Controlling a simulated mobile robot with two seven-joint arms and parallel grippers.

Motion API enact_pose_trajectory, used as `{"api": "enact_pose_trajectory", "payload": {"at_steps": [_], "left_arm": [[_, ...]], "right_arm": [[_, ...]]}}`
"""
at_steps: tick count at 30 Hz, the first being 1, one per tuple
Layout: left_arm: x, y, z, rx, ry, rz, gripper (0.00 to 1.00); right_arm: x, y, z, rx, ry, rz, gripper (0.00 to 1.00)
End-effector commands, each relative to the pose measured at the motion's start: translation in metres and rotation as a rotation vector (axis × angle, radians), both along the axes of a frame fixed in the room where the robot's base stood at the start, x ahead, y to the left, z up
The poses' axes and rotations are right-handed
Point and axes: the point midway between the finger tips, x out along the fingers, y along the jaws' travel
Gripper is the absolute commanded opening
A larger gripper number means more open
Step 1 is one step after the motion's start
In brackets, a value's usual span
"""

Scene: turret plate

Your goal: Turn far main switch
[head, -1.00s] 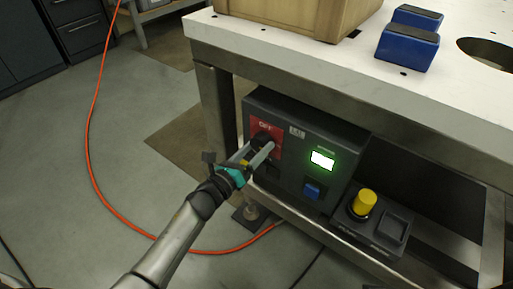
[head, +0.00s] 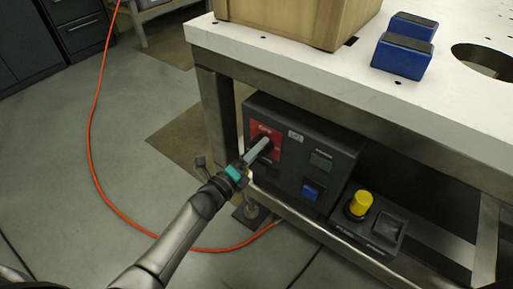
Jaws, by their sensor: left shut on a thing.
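The main switch (head: 264,140) is a dark knob on a red plate (head: 274,132) at the left of a dark control box under the table. My left gripper (head: 260,152) is shut on the switch knob, and its fingers hide most of it. The fingers now appear edge-on, one in front of the other. The small display (head: 321,161) on the box is dark. My right gripper is not in view.
A blue button (head: 311,192) sits below the display. A yellow knob (head: 360,203) stands on a small box to the right. The table (head: 310,66) overhangs the panel and carries a wooden box (head: 290,20) and blue blocks (head: 402,56). An orange cable (head: 92,120) lies on the floor.

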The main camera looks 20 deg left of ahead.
Motion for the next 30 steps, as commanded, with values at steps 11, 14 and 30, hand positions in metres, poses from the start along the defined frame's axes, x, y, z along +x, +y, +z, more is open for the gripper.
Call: {"api": "enact_pose_trajectory", "payload": {"at_steps": [11, 14, 30], "left_arm": [[0.000, 0.000, 0.001, -0.338, 0.125, 0.000, 0.16], [0.000, 0.000, 0.002, -0.424, 0.156, 0.000, 0.16], [0.000, 0.000, 0.001, -0.758, 0.277, 0.000, 0.16]], "right_arm": [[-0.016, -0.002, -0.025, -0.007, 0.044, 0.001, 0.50], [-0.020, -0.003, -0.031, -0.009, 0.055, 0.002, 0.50], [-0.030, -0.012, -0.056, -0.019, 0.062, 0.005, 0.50]]}}
